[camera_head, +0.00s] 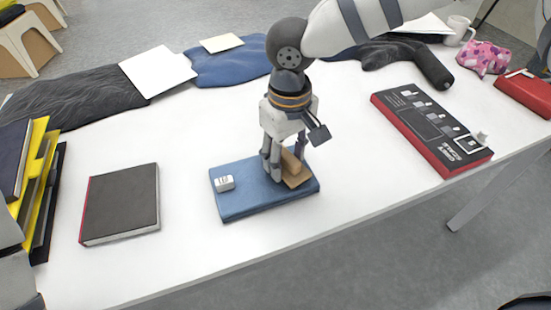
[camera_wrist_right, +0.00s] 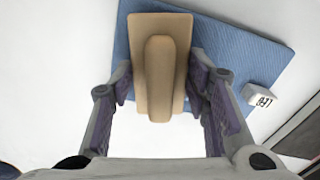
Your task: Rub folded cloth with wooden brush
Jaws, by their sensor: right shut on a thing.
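The folded blue cloth (camera_head: 240,207) lies flat on the white table near its front edge. It also fills the upper part of the right wrist view (camera_wrist_right: 235,50). The wooden brush (camera_head: 293,168), a tan block with a raised handle, is over the right part of the cloth; it shows more fully in the right wrist view (camera_wrist_right: 160,60). My right gripper (camera_head: 277,172) points down and is shut on the brush, with fingers on both sides of its handle. Whether the brush touches the cloth is hard to tell.
A small white labelled block (camera_head: 224,183) sits on the cloth's left part. A dark book (camera_head: 120,203) lies to the left, with yellow and dark folders (camera_head: 35,170) beyond it. A red and black device (camera_head: 430,128) lies to the right. Dark fabric (camera_head: 75,105) lies at the back left.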

